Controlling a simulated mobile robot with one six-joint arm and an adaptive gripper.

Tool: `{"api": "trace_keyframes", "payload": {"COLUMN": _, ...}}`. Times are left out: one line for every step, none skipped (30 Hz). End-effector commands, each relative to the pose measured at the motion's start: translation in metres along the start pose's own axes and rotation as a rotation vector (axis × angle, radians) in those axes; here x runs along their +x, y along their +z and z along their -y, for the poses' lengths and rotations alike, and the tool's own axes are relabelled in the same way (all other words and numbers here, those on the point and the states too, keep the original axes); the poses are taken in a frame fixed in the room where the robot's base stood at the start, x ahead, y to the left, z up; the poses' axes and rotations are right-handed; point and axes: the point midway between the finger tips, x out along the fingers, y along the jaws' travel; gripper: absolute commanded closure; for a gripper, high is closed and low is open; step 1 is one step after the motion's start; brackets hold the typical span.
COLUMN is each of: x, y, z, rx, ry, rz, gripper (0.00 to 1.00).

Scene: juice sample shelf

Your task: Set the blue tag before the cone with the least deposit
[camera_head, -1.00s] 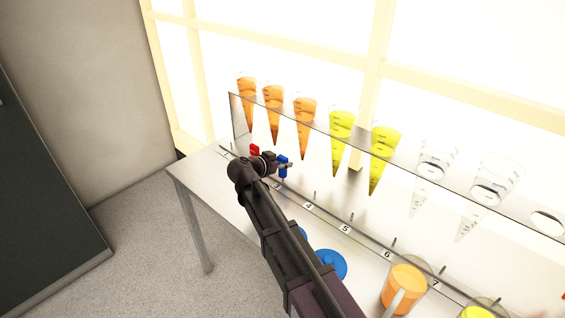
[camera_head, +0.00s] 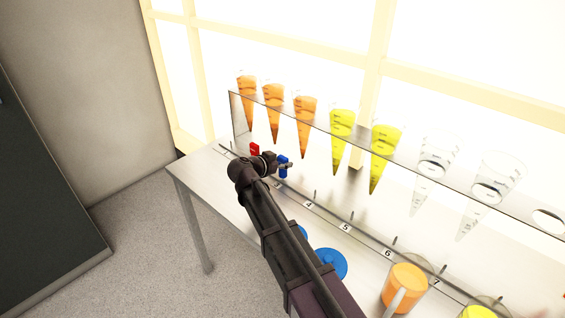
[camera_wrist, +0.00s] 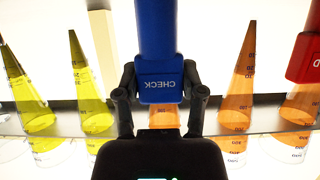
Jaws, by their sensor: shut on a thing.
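My gripper (camera_head: 272,164) is shut on the blue tag (camera_head: 284,167) before the rack. In the wrist view, which is upside down, the tag (camera_wrist: 160,78) reads CHECK between the fingertips (camera_wrist: 160,97) and mostly hides an orange cone. A row of cones hangs in the rack: three orange (camera_head: 247,93) (camera_head: 273,108) (camera_head: 305,122), two yellow (camera_head: 341,135) (camera_head: 383,150) and two clear ones (camera_head: 432,165) (camera_head: 488,185). The yellow cones look darker toward their tips. Exact deposit levels are too small to compare.
A red tag (camera_head: 254,149) stands left of the blue one. Numbered slots run along the bench (camera_head: 205,170). A blue lid (camera_head: 329,264), an orange jug (camera_head: 405,285) and a yellow-filled container (camera_head: 478,312) stand at the front right.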

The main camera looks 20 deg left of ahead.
Motion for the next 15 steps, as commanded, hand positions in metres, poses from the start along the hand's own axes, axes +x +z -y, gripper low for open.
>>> {"api": "trace_keyframes", "payload": {"x": 0.0007, "y": 0.0015, "z": -0.0001, "rx": 0.0, "ry": 0.0, "rz": 0.0, "gripper": 0.88}}
{"api": "trace_keyframes", "payload": {"x": 0.0009, "y": 0.0019, "z": -0.0001, "rx": 0.0, "ry": 0.0, "rz": 0.0, "gripper": 0.88}}
{"api": "trace_keyframes", "payload": {"x": 0.0012, "y": 0.0025, "z": -0.0001, "rx": 0.0, "ry": 0.0, "rz": 0.0, "gripper": 0.88}}
{"api": "trace_keyframes", "payload": {"x": 0.0013, "y": 0.0029, "z": -0.0001, "rx": 0.0, "ry": 0.0, "rz": 0.0, "gripper": 0.88}}
{"api": "trace_keyframes", "payload": {"x": 0.0016, "y": 0.0033, "z": -0.0001, "rx": 0.0, "ry": 0.0, "rz": 0.0, "gripper": 0.88}}
{"api": "trace_keyframes", "payload": {"x": 0.0018, "y": 0.0039, "z": -0.0001, "rx": 0.0, "ry": 0.0, "rz": 0.0, "gripper": 0.88}}
{"api": "trace_keyframes", "payload": {"x": 0.002, "y": 0.0043, "z": -0.0002, "rx": 0.0, "ry": 0.0, "rz": 0.0, "gripper": 0.88}}
{"api": "trace_keyframes", "payload": {"x": 0.0022, "y": 0.0047, "z": -0.0001, "rx": 0.0, "ry": 0.0, "rz": 0.0, "gripper": 0.88}}
{"api": "trace_keyframes", "payload": {"x": 0.0024, "y": 0.0053, "z": -0.0002, "rx": 0.0, "ry": 0.0, "rz": 0.0, "gripper": 0.88}}
{"api": "trace_keyframes", "payload": {"x": 0.0026, "y": 0.0057, "z": -0.0002, "rx": 0.0, "ry": 0.0, "rz": 0.0, "gripper": 0.88}}
{"api": "trace_keyframes", "payload": {"x": 0.0028, "y": 0.0061, "z": -0.0002, "rx": 0.0, "ry": 0.0, "rz": 0.0, "gripper": 0.88}}
{"api": "trace_keyframes", "payload": {"x": 0.003, "y": 0.0067, "z": -0.0002, "rx": 0.0, "ry": 0.0, "rz": 0.0, "gripper": 0.88}}
{"api": "trace_keyframes", "payload": {"x": 0.0033, "y": 0.0071, "z": -0.0002, "rx": 0.0, "ry": 0.0, "rz": 0.0, "gripper": 0.88}}
{"api": "trace_keyframes", "payload": {"x": 0.0034, "y": 0.0075, "z": -0.0002, "rx": 0.0, "ry": 0.0, "rz": 0.0, "gripper": 0.88}}
{"api": "trace_keyframes", "payload": {"x": 0.0037, "y": 0.0081, "z": -0.0002, "rx": 0.0, "ry": 0.0, "rz": 0.0, "gripper": 0.88}}
